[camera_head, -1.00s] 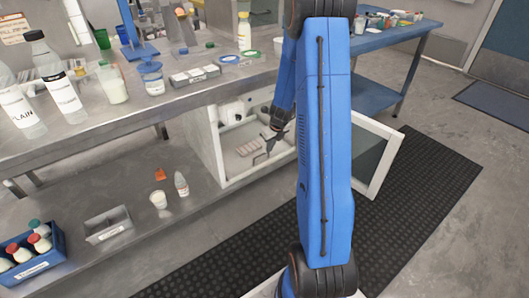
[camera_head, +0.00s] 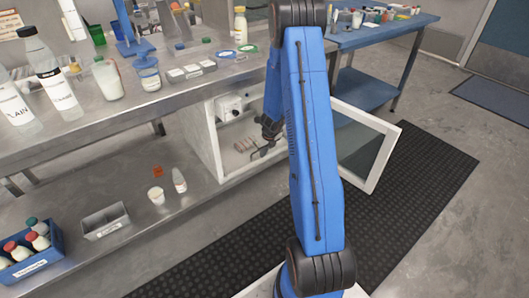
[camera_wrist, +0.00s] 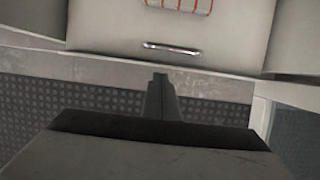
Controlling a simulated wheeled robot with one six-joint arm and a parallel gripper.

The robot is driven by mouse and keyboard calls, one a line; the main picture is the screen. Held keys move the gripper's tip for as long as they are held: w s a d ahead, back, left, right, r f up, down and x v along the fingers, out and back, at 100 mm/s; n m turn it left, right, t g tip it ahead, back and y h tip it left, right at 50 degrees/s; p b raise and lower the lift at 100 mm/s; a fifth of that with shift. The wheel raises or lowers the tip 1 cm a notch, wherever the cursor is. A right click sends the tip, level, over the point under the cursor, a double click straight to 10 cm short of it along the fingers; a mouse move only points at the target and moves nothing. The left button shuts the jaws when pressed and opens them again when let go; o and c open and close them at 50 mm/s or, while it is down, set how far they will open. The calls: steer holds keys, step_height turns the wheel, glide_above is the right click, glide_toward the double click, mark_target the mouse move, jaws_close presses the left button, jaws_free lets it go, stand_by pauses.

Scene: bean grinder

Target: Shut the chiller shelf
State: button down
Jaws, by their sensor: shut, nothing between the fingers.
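The chiller (camera_head: 207,141) is a white cabinet under the bench, with its glass door (camera_head: 384,163) swung open to the right. Its pale shelf (camera_head: 236,161) is visible through the opening, with a small rack (camera_head: 245,144) on it. In the wrist view the shelf front (camera_wrist: 110,25) carries a silver bar handle (camera_wrist: 172,48), with a red-striped rack (camera_wrist: 182,5) behind it. My gripper (camera_wrist: 160,77) is shut and empty, its tips just below the handle in the picture and apart from it. In the head view my gripper (camera_head: 262,151) is at the chiller opening; my arm hides the opening's right side.
Bottles (camera_head: 56,88) and cups crowd the steel bench (camera_head: 110,130) above the chiller. The lower ledge holds a cup (camera_head: 156,195), a small bottle (camera_head: 179,180), a grey tray (camera_head: 104,221) and a blue crate (camera_head: 35,263). A black mat (camera_head: 430,185) covers clear floor at right.

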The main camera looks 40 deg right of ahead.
mark_target(259, 160)
steer(key=shift+w+a+f, duration=0.1)
steer(key=shift+w+f, duration=0.05)
steer(key=shift+w, duration=0.7)
steer(key=shift+w+f, duration=0.15)
steer(key=shift+w, duration=0.65)
